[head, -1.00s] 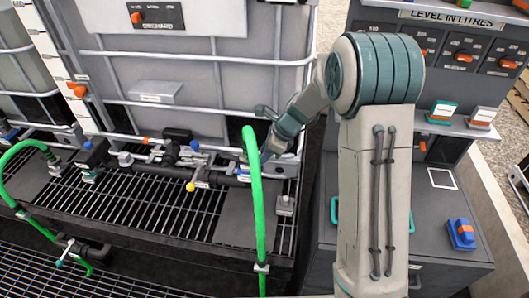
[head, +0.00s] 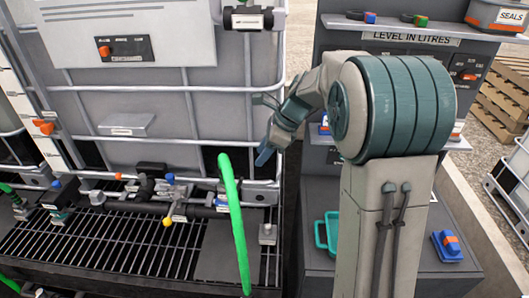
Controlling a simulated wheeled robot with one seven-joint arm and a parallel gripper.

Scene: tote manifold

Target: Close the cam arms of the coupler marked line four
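The manifold pipe (head: 130,205) runs along the grated shelf below the caged tote. Several dark fittings with small coloured parts sit along it, one with a yellow-ended lever (head: 170,215). A fitting with a blue part (head: 221,203) is partly hidden behind the green hose (head: 238,225). I cannot read which coupler is marked line four, nor tell how its cam arms stand. My gripper (head: 264,150) hangs in front of the tote's lower right, above and right of the hose's top, apparently apart from it. Its fingers are too small and angled to tell whether they are open.
The caged tote (head: 150,90) stands behind the manifold. A seals bin (head: 497,14) and pallets (head: 500,100) are farther right. My arm hides part of the cabinet.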

